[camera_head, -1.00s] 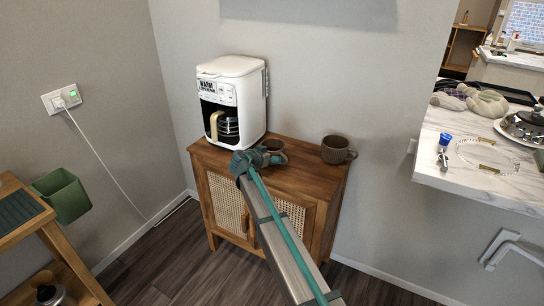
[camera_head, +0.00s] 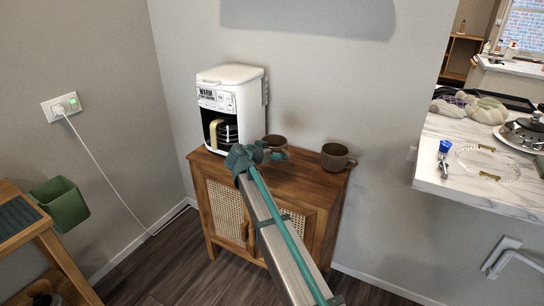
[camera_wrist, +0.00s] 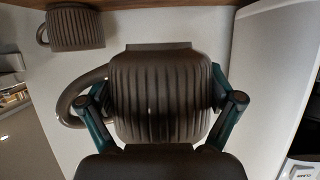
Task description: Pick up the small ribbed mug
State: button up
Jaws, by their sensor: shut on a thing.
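The small ribbed mug (camera_head: 274,142) is dark brown, with vertical ribs. My gripper (camera_head: 258,153) is shut on it and holds it above the cabinet top, a little right of the coffee maker. In the wrist view the mug (camera_wrist: 160,105) fills the middle, with one teal-and-black finger on each side of its body. Its looped handle shows at the left there. In the head view my gripper and arm hide part of the mug and the cabinet top below it.
A second brown ribbed mug (camera_head: 335,157) stands on the wooden cabinet (camera_head: 305,178) to the right; it also shows in the wrist view (camera_wrist: 76,28). A white coffee maker (camera_head: 231,100) stands close on the left. A marble counter (camera_head: 455,190) is at far right.

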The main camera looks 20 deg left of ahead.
jog(key=s+d+r, duration=0.4)
jog(key=s+r, duration=0.1)
jog(key=s, duration=0.3)
jog(key=shift+s+d+b, duration=0.2)
jog(key=shift+d+b, duration=0.1)
jog(key=d+r+y+p, duration=0.1)
jog(key=d+r+p, duration=0.2)
jog(key=d, duration=1.2)
jog(key=d+r+n+p, duration=0.1)
jog(key=d+r+p, duration=0.2)
jog(key=d, duration=1.2)
jog(key=d+r+n+y+p, duration=0.1)
jog(key=d+r+p, duration=0.2)
jog(key=d, duration=1.2)
jog(key=shift+w+d+r+y+p, duration=0.1)
jog(key=shift+d+r+y+p, duration=0.1)
jog(key=shift+r, duration=0.4)
jog(key=shift+w+d+r+y+p, duration=0.1)
jog(key=shift+r+p, duration=0.05)
jog(key=shift+r, duration=0.45)
jog(key=shift+d, duration=0.55)
